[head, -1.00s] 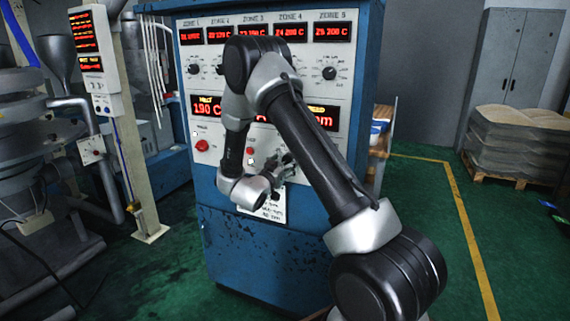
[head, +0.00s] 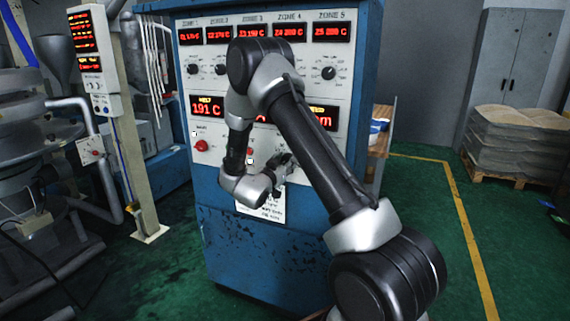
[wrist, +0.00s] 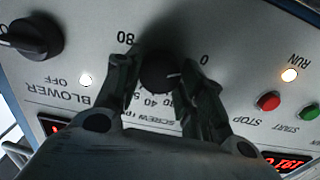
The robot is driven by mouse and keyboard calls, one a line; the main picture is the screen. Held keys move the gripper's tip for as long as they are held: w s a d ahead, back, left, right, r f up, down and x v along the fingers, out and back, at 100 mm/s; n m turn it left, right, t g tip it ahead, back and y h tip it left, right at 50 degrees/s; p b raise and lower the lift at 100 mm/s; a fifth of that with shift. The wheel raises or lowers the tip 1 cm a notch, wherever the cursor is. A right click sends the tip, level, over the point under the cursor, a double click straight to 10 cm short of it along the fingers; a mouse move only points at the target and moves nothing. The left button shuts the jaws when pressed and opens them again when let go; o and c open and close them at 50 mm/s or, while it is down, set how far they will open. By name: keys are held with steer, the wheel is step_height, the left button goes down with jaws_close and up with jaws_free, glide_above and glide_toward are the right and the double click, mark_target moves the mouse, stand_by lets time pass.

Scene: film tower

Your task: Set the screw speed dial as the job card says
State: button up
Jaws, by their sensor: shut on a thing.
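The black screw speed dial (wrist: 160,75) shows in the wrist view, which is turned upside down. My gripper (wrist: 160,82) has one finger on each side of the dial and is shut on it. A light pointer mark on the dial points to the right in that view. The scale shows 80 at upper left, 0 at upper right and 40 below; the fingers hide part of it. In the head view my gripper (head: 282,165) is at the lower panel, and my arm hides the dial. A white card (head: 262,207) with small text is below; I cannot read it.
The blower knob (wrist: 32,38) is left of the dial in the wrist view. The red stop button (wrist: 268,101) and green start button (wrist: 309,112) are to the right. My arm covers part of the blue cabinet (head: 235,245) and the red melt display (head: 207,107).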

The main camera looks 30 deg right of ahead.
steer(key=m, duration=1.1)
stand_by(0.3)
steer(key=shift+m, duration=0.4)
steer(key=o, duration=1)
steer(key=shift+o, duration=0.2)
steer(key=v, duration=1.2)
